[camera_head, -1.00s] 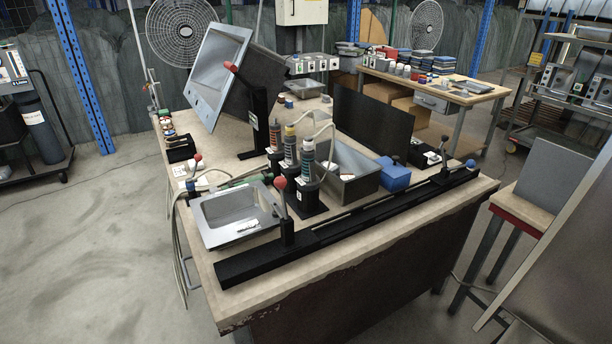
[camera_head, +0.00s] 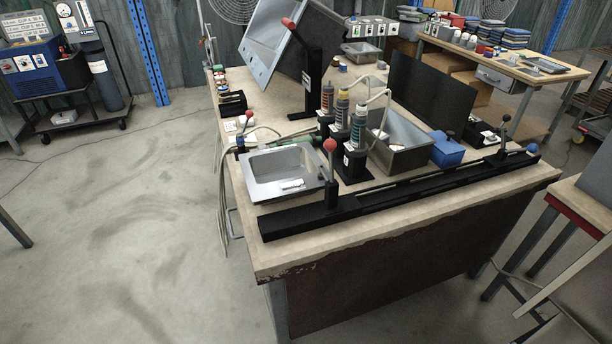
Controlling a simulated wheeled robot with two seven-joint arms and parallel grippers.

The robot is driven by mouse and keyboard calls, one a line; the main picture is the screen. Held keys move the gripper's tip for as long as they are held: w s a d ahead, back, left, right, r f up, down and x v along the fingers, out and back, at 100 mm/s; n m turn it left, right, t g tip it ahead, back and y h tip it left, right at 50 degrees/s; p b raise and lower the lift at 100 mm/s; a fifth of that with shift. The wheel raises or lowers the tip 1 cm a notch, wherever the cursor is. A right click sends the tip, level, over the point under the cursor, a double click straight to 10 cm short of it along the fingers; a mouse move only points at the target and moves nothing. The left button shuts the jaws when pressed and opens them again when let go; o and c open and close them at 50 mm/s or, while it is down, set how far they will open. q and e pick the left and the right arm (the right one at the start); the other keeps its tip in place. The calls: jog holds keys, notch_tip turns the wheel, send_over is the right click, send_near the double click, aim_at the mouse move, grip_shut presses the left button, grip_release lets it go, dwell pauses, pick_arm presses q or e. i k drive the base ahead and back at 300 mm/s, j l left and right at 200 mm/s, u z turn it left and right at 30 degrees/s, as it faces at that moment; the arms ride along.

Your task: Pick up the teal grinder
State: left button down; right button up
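A small teal-green thing (camera_head: 300,134) lies on the workbench (camera_head: 420,225), just behind the metal sink basin (camera_head: 262,190). It is small and partly hidden by the basin and the bottles, so I cannot tell for certain that it is the teal grinder. Neither of my grippers shows in the head view.
Several dark bottles (camera_head: 341,112) stand mid-bench. A second basin (camera_head: 400,155) and a blue box (camera_head: 447,150) sit to the right. A tilted sink panel (camera_head: 262,55) stands behind.

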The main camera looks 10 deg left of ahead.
aim_at(357, 147)
jog(key=i+j, duration=0.15)
jog(key=j, duration=0.25)
jog(key=i+j+z, duration=0.15)
jog(key=j, duration=0.25)
jog(key=i+j, duration=0.1)
jog(key=j, duration=0.3)
jog(key=i+j+z, duration=0.1)
jog(key=j, duration=0.3)
jog(key=i+j+z, duration=0.1)
jog(key=j, duration=0.3)
